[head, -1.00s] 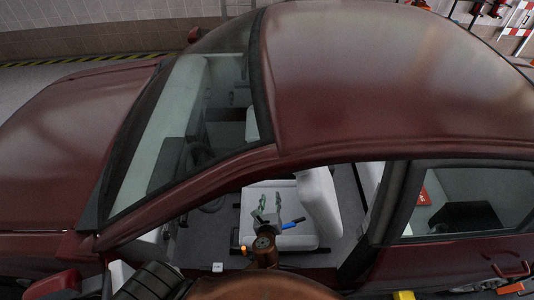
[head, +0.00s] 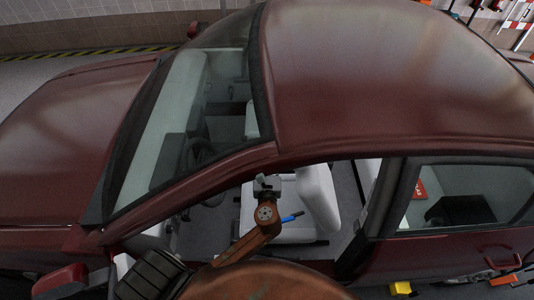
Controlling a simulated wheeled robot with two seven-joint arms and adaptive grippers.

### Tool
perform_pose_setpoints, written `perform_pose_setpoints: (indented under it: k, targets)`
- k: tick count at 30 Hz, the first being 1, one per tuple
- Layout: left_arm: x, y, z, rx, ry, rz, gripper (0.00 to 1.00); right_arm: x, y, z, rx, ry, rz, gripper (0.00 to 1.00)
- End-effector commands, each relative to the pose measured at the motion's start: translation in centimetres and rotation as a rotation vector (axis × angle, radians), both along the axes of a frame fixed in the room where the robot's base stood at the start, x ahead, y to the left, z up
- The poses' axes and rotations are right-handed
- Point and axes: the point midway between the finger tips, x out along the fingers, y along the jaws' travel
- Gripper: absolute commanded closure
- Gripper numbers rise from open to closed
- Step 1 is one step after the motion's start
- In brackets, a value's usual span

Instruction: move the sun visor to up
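The car (head: 370,80) is dark red and stands in front of me. Its sun visor is not visible; the roof and the windshield frame cover the upper cabin. My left gripper (head: 267,184) is at the front side opening, just below the roof edge and above the light seat. Its grey wrist shows, but its fingers are hidden or too small to make out, so I cannot tell whether it is open. I see no contact with a visor. My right gripper cannot be made out in this view.
The roof edge (head: 300,160) and the slanted windshield pillar (head: 185,192) border the opening closely. A light seat (head: 317,195) stands inside, with the steering wheel (head: 205,160) to the left. The pillar behind the opening (head: 385,205) bounds it on the right.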

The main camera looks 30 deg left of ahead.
Motion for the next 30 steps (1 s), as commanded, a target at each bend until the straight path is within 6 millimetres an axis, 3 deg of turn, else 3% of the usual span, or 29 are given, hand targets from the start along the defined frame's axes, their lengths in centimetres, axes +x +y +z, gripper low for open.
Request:
perform_pose_setpoints:
  k: [8, 23, 30]
  targets:
    - [0.19, 0.08, -0.02, -0.002, -0.001, -0.001, 0.66, 0.09, 0.19, 0.01, 0.002, -0.002, -0.001, 0.6]
    - [0.17, 0.06, -0.03, -0.002, 0.0, -0.001, 1.0, 0.12, 0.09, 0.02, 0.001, -0.002, 0.0, 0.6]
    - [0.16, 0.08, -0.03, -0.002, 0.0, -0.001, 1.0, 0.1, -0.17, 0.04, -0.002, -0.001, 0.001, 0.6]
